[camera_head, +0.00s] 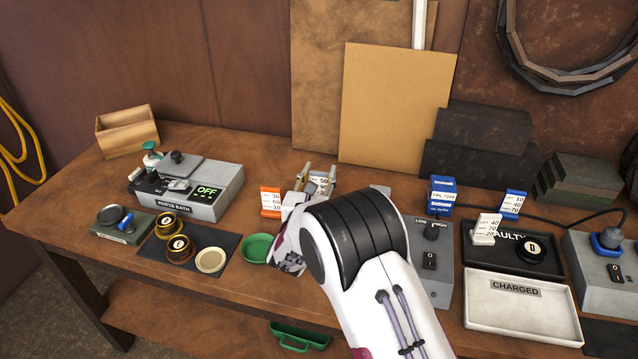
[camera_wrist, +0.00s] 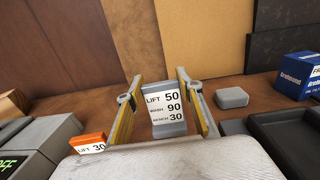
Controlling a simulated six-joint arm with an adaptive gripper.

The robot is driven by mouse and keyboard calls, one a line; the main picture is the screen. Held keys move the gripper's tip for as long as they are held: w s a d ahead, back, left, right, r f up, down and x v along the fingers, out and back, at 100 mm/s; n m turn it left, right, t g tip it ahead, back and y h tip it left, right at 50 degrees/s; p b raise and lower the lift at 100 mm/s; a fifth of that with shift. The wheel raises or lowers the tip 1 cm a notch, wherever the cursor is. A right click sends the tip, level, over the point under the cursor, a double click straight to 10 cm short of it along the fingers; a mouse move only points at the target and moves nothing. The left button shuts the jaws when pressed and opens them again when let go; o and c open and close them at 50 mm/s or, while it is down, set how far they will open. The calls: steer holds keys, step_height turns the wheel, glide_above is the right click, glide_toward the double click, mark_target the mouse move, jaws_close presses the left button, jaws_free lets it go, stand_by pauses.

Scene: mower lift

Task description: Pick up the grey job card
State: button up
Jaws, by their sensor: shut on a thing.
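The grey job card (camera_wrist: 170,127) stands upright between the two fingers of my gripper (camera_wrist: 164,100) in the wrist view. Its white label reads LIFT 50, WASH 90, BENCH 30. My gripper is shut on it. In the head view the card (camera_head: 319,180) shows small between the fingertips (camera_head: 317,182), partly hidden by my wrist. I cannot tell whether its foot touches the bench.
An orange card (camera_head: 271,202) stands left of my gripper, near a green dish (camera_head: 257,248). A parts bath (camera_head: 205,190) is farther left. A grey switch box (camera_head: 434,262), blue box (camera_head: 441,195), pale card (camera_head: 486,229) and white CHARGED tray (camera_head: 520,315) are right.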

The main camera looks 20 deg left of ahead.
steer(key=shift+r, duration=2.7)
